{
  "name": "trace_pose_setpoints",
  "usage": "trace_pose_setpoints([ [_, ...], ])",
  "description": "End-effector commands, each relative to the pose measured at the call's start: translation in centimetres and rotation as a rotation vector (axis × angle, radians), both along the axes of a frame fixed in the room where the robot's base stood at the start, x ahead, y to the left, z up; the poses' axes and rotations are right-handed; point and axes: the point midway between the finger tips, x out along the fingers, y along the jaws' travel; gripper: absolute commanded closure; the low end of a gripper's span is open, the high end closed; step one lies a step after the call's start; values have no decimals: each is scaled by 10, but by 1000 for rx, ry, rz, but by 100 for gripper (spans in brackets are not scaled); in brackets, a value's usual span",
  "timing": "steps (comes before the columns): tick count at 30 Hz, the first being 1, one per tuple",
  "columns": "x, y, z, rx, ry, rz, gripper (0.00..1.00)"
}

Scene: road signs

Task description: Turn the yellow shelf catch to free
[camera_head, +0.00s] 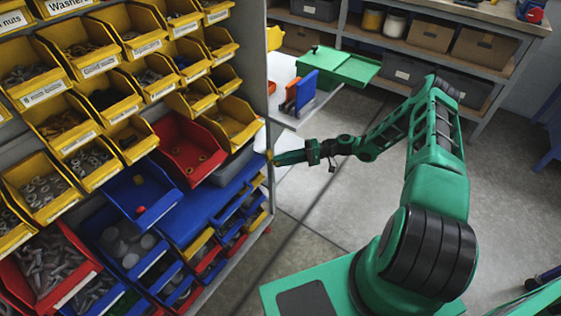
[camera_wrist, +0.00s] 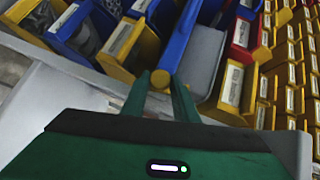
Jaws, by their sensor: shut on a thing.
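The yellow shelf catch (camera_wrist: 160,79) is a small round knob with a yellow part below it, at the shelf's edge in the wrist view. My gripper (camera_wrist: 160,88) has its two green fingers on either side of the knob and is shut on it. In the head view my gripper (camera_head: 272,157) reaches left to the front edge of the grey shelf side panel (camera_head: 253,75). The catch is mostly hidden there by the fingers. I cannot tell which way the catch is turned.
Tilted yellow bins (camera_head: 72,128), a red bin (camera_head: 185,150) and blue bins crowd the rack on the left. A green box (camera_head: 340,66) stands on a light surface behind the gripper. The floor (camera_head: 320,215) between rack and arm is clear.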

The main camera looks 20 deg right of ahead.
Motion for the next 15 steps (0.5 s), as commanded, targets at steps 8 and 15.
trace_pose_setpoints([
  [8, 1, -3, -6, 142, 107, -8, 96],
  [15, 2, -4, -8, 206, 158, -9, 96],
])
